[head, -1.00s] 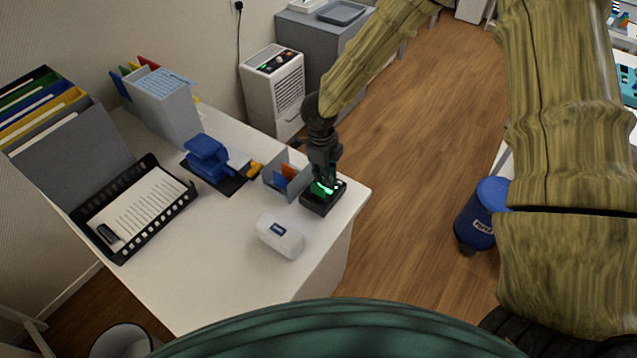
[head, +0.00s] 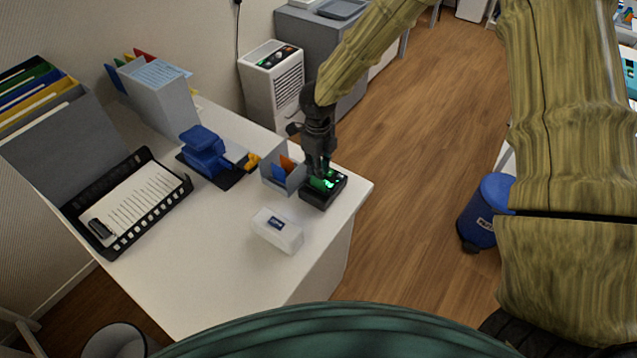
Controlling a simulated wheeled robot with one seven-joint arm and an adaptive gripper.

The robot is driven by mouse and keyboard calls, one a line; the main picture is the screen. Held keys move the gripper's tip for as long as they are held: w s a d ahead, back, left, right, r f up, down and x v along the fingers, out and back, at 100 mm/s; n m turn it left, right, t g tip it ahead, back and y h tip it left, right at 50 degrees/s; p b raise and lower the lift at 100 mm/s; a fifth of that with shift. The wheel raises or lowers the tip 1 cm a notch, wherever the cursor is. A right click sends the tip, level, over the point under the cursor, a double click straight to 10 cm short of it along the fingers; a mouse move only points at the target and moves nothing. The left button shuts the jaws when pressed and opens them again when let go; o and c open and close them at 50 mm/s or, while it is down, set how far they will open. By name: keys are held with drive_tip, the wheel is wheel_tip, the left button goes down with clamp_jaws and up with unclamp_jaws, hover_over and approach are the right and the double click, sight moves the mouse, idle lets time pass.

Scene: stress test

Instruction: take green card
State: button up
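A small green card (head: 319,185) shows at a black box-like reader (head: 324,193) near the right edge of the white desk. My gripper (head: 319,172) points down right over the reader, its fingertips at the green card. Whether the fingers are closed on the card is too small and dark to tell. A small grey holder (head: 283,178) with an orange and a blue card stands just left of the gripper.
A white box (head: 277,230) lies in front of the reader. A blue stapler-like device (head: 204,153), a black paper tray (head: 130,204) and grey file holders (head: 160,100) stand further left. A blue bin (head: 487,212) stands on the floor to the right.

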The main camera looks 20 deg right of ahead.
drive_tip(key=shift+f+b, duration=0.65)
drive_tip(key=shift+f, duration=1.55)
clamp_jaws()
wheel_tip(320, 180, up, 5)
drive_tip(key=p, duration=0.4)
drive_tip(key=shift+r+p, duration=2.45)
drive_tip(key=shift+r, duration=0.05)
